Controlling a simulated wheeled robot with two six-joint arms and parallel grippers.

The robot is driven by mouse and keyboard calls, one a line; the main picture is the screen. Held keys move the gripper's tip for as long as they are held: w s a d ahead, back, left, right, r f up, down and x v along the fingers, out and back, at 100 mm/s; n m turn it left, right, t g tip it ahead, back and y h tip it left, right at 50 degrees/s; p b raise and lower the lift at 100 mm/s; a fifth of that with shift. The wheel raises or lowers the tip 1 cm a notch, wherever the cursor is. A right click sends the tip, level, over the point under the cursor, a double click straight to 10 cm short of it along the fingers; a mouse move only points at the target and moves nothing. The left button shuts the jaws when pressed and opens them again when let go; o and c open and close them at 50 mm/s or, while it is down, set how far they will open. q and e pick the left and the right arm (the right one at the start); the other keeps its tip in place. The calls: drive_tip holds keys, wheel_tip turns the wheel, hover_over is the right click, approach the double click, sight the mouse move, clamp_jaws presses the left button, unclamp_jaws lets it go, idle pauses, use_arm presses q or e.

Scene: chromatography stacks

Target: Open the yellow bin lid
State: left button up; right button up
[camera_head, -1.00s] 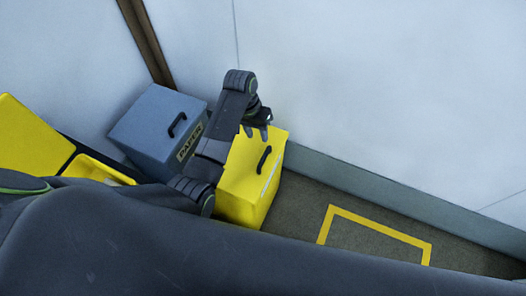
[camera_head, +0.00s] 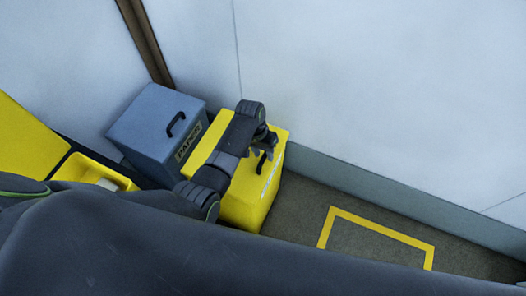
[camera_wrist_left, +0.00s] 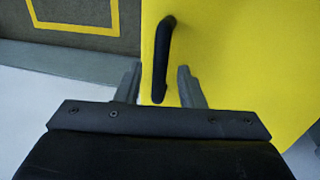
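The yellow bin (camera_head: 245,205) stands on the floor against the wall, its lid closed. A black handle (camera_wrist_left: 163,58) sits on the yellow lid (camera_wrist_left: 230,60) in the left wrist view. My left gripper (camera_head: 261,152) is over the lid at the handle and hides part of it in the head view. In the left wrist view the fingers of my left gripper (camera_wrist_left: 158,80) are spread apart, with the near end of the handle showing between them. I cannot tell whether they touch it. My right gripper is not in view.
A grey-blue bin (camera_head: 150,125) labelled PAPER stands left of the yellow bin. A yellow open-topped box (camera_head: 85,172) is at the far left. A yellow outline (camera_head: 375,222) marks bare floor on the right. The wall (camera_head: 380,90) is close behind.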

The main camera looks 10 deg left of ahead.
use_arm(q)
clamp_jaws()
drive_tip(key=shift+r, duration=0.1)
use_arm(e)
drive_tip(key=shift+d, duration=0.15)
